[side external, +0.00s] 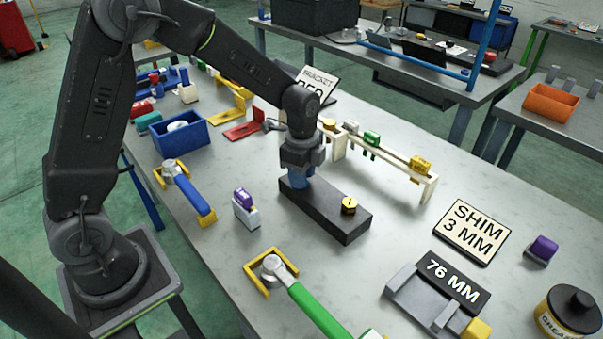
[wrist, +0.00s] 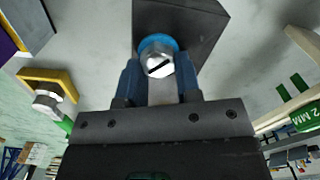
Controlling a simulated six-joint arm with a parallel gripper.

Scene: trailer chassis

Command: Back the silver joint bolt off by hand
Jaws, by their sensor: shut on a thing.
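The silver joint bolt (wrist: 158,64) shows in the wrist view, with a dark slot across its head and a blue ring around its base. It stands in one end of the dark block (side external: 335,217), which also shows in the wrist view (wrist: 195,14). My gripper (wrist: 158,78) is shut on the bolt, one blue finger on each side of the head. In the side view my gripper (side external: 300,181) points down at the block's far left end and hides the silver bolt. A brass slotted bolt (side external: 349,204) stands at the block's near right end.
A green-handled wrench (side external: 318,310) and a blue-handled wrench (side external: 190,193) lie in front and left. A white rail (side external: 385,157) with hanging tags stands behind the block. A purple-topped white block (side external: 246,209) and a SHIM 3 MM sign (side external: 467,231) are nearby.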

